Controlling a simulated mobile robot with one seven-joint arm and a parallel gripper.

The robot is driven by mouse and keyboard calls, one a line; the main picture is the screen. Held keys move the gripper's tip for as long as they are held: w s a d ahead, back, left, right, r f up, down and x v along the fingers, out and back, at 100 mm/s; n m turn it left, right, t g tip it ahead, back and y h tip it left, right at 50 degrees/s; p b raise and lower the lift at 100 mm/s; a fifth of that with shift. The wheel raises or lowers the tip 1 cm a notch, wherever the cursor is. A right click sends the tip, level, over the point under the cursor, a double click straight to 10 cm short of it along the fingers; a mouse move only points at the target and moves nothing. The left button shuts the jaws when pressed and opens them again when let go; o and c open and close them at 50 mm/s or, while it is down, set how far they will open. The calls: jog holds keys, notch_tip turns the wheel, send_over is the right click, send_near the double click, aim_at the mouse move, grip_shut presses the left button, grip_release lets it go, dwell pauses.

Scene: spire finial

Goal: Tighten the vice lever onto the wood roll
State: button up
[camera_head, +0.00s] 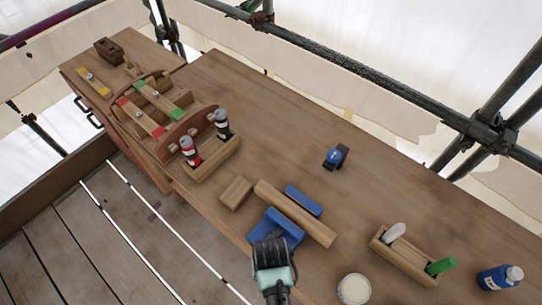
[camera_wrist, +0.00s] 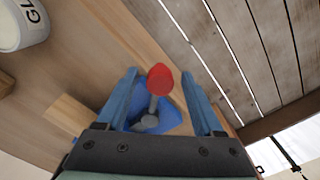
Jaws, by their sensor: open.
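The blue vice (camera_head: 277,228) stands near the table's front edge, with its other blue jaw (camera_head: 304,201) behind. The wood roll (camera_head: 297,214), a long pale piece, lies between the two jaws. The vice lever (camera_wrist: 160,80) has a red knob on a grey arm from a round grey hub (camera_wrist: 149,121); in the head view my gripper hides it. My gripper (camera_head: 272,252) is over the front of the vice. In the wrist view its two blue fingers (camera_wrist: 160,73) are open, one on each side of the lever, with gaps showing beside the knob.
A small wood block (camera_head: 236,193) lies left of the roll. A white glue jar (camera_head: 354,289) stands to the right of my gripper, near a wooden holder (camera_head: 400,258) and a blue bottle (camera_head: 498,278). A blue-and-black item (camera_head: 335,157) sits behind. The table's front edge is close.

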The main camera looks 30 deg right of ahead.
grip_shut()
dwell(1.3)
